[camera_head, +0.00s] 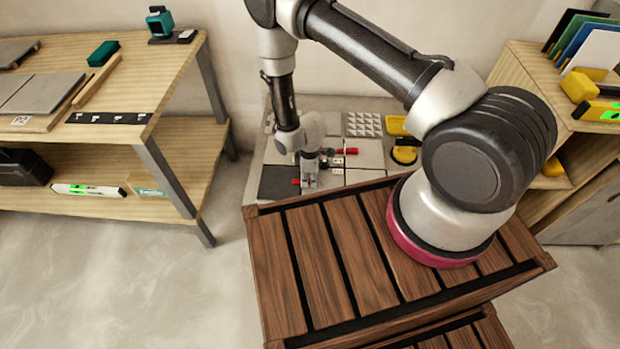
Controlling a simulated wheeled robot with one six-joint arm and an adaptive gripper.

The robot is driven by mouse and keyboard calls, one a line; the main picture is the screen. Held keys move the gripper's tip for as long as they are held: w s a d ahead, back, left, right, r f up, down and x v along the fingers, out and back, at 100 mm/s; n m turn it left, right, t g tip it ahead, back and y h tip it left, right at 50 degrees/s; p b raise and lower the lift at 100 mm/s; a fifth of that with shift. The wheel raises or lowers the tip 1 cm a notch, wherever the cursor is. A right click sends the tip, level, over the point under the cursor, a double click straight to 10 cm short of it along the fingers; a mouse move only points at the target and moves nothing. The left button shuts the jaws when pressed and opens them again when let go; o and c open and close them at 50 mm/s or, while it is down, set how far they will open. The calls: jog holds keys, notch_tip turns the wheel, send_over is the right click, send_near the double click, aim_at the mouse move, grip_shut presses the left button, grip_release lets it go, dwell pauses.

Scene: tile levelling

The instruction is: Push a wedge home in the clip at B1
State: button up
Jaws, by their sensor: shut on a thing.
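My gripper (307,172) points down over the tiled floor patch, low beside a white label (309,181). It is shut on a small red piece (296,182), which looks like a wedge; only a bit of it shows at the fingertips. Another red piece (346,151) lies to the right of the gripper, by a second white label (336,161). The patch has light grey tiles (363,153) and a dark area (276,182) at front left. The clip at B1 is too small or hidden to make out, and so is any contact with the wedge.
A slatted wooden platform (320,265) fills the front. Behind it lie a pad of white pointed pieces (363,124) and yellow items (404,153). A wooden workbench (150,100) stands left, a shelf unit (530,80) right. Floor (100,280) at front left is clear.

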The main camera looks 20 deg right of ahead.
jog(key=o, duration=0.8)
notch_tip(320, 180, up, 12)
dwell(0.3)
jog(key=s+d+r+m+g+h, duration=0.1)
jog(key=s+d+m+g, duration=0.2)
jog(key=s, duration=0.3)
jog(key=s+d+r+m+t, duration=0.2)
jog(key=s+d+r+m, duration=0.1)
jog(key=r, duration=1.3)
jog(key=s+d+r+m+t, duration=0.3)
jog(key=s+d+r, duration=0.3)
jog(key=r, duration=1)
jog(key=s+d+r+m+t+y, duration=0.1)
jog(key=s+d+r+m, duration=0.4)
jog(key=r, duration=1.2)
jog(key=shift+s+d+t, duration=0.25)
jog(key=shift+d+t, duration=0.45)
jog(key=shift+d, duration=0.5)
